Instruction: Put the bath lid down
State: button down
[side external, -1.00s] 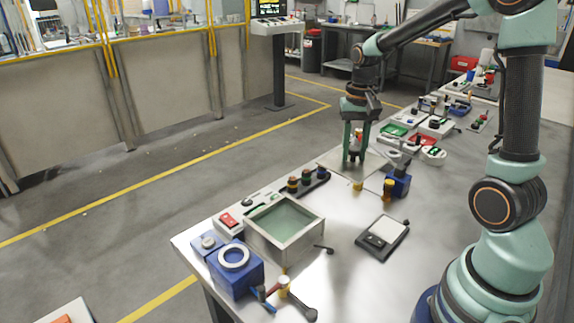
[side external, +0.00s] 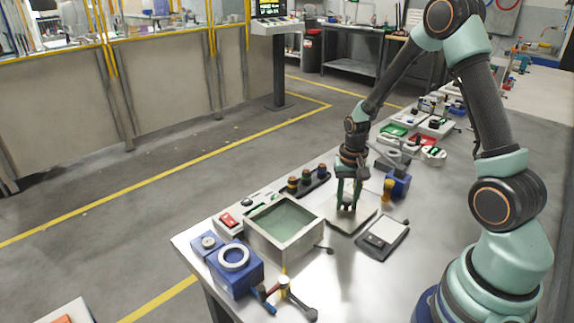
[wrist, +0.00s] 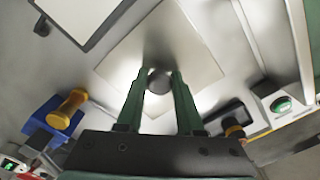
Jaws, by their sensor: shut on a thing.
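The bath lid (side external: 345,226) is a pale square plate with a small knob on top. It is level, to the right of the bath, at or just above the bench; I cannot tell if it touches. My gripper (side external: 348,203) points down over its middle and is shut on the knob. In the wrist view my green fingers (wrist: 158,82) flank the dark round knob, and the lid (wrist: 197,62) spreads out beneath them. The bath (side external: 300,247) is a grey square box, open on top, with greenish liquid inside.
A flat scale-like device (side external: 383,237) lies close to the lid's right. A blue block (side external: 398,184) stands behind it with a yellow handle (side external: 388,191). A dark rack (side external: 308,186) of jars is behind left. Bare bench lies at the front right.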

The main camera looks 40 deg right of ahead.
aim_at(347, 199)
jog(key=shift+f, duration=0.15)
jog(key=c, duration=0.5)
grip_release()
jog(key=shift+c, duration=0.2)
notch_tip(347, 199, up, 12)
jog(key=s+a+r+n+t, duration=0.5)
jog(key=s+a+r+n, duration=0.2)
jog(key=a+r+n, duration=0.2)
jog(key=a+r, duration=0.2)
jog(key=a, duration=0.2)
jog(key=shift+a+r+t, duration=0.25)
jog(key=shift+r+t, duration=0.05)
